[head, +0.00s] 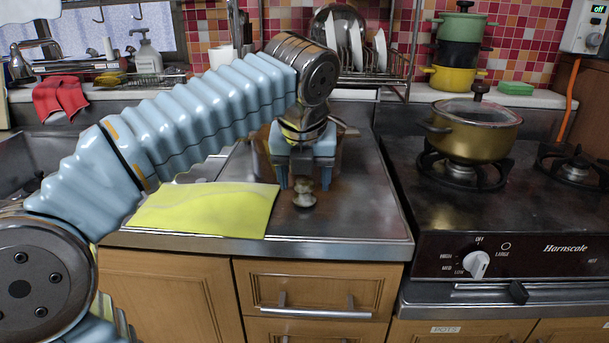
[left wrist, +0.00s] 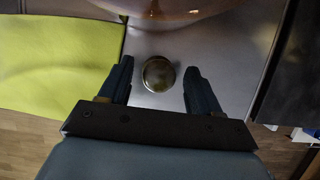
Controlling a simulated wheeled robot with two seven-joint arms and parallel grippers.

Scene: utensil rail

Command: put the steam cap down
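The steam cap (head: 304,194) is a small, round, dull metal piece with a knob-like shape. It appears to stand upright on the steel counter (head: 350,215), right of the yellow-green cloth. My left gripper (head: 304,186) points down over it, with one finger on each side. In the left wrist view the cap (left wrist: 159,73) lies between the two fingertips (left wrist: 158,80), with a clear gap to each finger, so the gripper is open. My right gripper is not in view.
A yellow-green cloth (head: 205,210) lies left of the cap. A brownish rounded vessel (left wrist: 165,8) is just behind the cap, mostly hidden by my arm in the head view. The stove with a lidded pot (head: 470,130) stands at right. The counter's front edge is close.

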